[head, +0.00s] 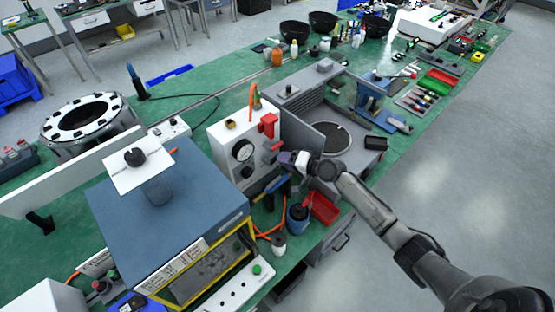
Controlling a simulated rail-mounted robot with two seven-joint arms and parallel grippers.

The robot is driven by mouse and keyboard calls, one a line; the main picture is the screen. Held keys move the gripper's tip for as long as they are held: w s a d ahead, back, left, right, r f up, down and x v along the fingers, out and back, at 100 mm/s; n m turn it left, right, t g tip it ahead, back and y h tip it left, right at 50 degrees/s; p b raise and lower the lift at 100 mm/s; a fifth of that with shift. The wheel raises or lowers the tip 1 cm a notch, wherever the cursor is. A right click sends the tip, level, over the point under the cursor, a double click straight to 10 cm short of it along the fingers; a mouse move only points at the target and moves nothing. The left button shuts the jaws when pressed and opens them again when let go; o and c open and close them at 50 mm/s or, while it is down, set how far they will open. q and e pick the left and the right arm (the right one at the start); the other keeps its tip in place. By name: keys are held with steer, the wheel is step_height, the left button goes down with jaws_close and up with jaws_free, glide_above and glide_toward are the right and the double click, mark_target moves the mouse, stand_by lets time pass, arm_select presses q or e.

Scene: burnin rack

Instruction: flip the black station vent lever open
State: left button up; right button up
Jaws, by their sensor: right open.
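A pale station box (222,140) with a round gauge (243,151) stands on the green bench near the middle of the head view. A red handle (268,123) sits high on its right side. A small dark part, perhaps the black vent lever (268,157), shows lower on that side, right beside my right gripper (277,161). My right gripper is open, its arm coming in from the lower right. It partly hides the lever, so I cannot tell the lever's position or whether they touch. My left gripper is not in view.
A blue-topped chamber (185,205) with a yellow-framed window stands at front left. A grey machine with a round plate (333,137) stands just right of the box. A red tray (325,208) and a dark blue cup (298,218) lie close below my gripper.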

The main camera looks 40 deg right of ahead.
steer(key=shift+x, duration=1.95)
jaws_close()
